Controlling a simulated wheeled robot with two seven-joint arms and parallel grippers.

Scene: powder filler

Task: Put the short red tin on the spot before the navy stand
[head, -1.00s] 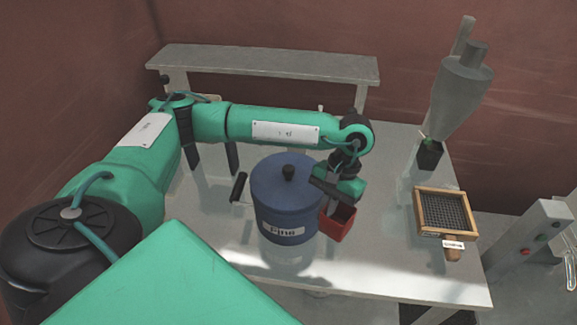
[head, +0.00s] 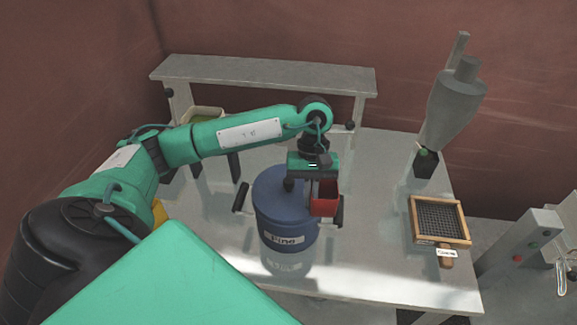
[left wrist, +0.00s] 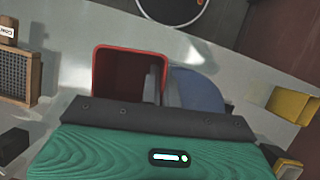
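The short red tin (head: 325,200) is an open-topped box. My left gripper (head: 316,176) is shut on its wall and holds it at the right side of a blue lidded drum. In the left wrist view the tin's open mouth (left wrist: 128,72) faces the camera, and its inside looks empty. In the head view the tin covers part of the drum's right side; I cannot tell whether they touch. I cannot pick out a navy stand for certain; a dark block (head: 426,164) stands under the grey funnel. My right gripper is not in view.
The blue drum (head: 285,222) has a label, a lid knob and side handles. A wood-framed sieve (head: 438,218) lies at the right of the table (head: 380,265). The grey funnel (head: 455,103) stands at the back right. A raised shelf (head: 265,74) runs along the back.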

